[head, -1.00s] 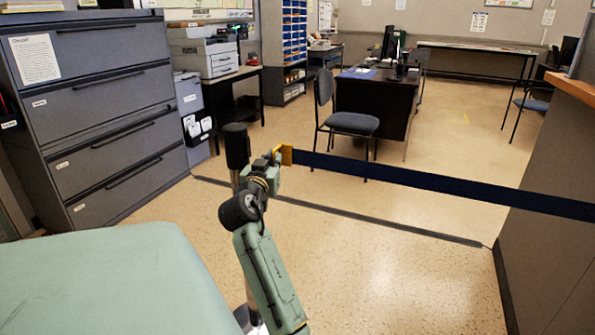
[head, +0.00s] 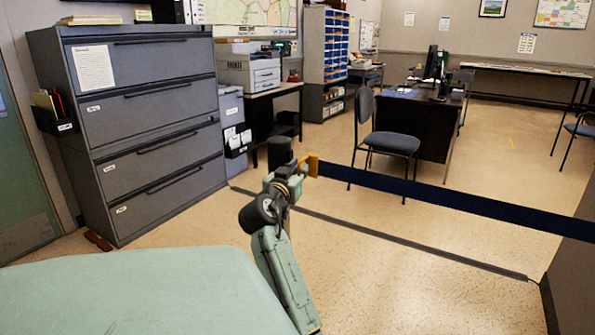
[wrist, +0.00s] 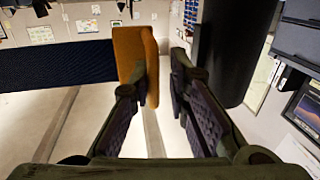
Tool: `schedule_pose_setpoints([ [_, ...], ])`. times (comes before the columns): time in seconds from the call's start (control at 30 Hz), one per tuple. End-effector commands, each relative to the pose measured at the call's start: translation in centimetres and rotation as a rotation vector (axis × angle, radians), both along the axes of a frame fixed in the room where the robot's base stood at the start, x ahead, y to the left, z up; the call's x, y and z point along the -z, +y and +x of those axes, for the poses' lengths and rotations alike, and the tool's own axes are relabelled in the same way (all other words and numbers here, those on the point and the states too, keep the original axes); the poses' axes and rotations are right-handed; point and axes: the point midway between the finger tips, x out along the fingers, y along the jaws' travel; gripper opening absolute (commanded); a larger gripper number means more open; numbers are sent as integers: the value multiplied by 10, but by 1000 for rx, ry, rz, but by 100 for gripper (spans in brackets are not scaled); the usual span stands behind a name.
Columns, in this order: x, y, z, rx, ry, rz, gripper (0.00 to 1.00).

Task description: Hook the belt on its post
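The belt (head: 440,195) is a dark blue band stretched level from the right side, with a yellow-orange end tab (head: 313,165). The post (head: 280,150) has a dark cylindrical top, just left of the tab in the head view. My gripper (head: 298,170) is at the tab, close to the post. In the wrist view, the tab (wrist: 132,45) lies by the left finger, and a narrow gap shows between it and the right finger. The belt (wrist: 50,65) runs off to the left there. The post top (wrist: 228,50) stands right of the right finger, apart from the tab.
A chair (head: 385,140) and a desk (head: 420,120) stand behind the belt. A dark strip (head: 400,238) crosses the floor below the belt. The floor in front is open.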

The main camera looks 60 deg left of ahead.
Motion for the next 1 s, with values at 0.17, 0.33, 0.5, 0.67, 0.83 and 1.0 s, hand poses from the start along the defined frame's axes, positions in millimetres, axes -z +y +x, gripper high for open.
schedule_pose_setpoints([
  [0.17,0,1,-1,-2,-1,-1,28],
  [0.33,0,1,-1,-3,-1,-1,28],
  [0.5,1,-2,-5,-4,-1,-1,28],
  [0.67,1,-18,-22,-6,-1,1,28],
  [0.83,1,-45,-48,-7,0,1,28],
  [1.0,0,-68,-70,-5,-1,1,28],
])
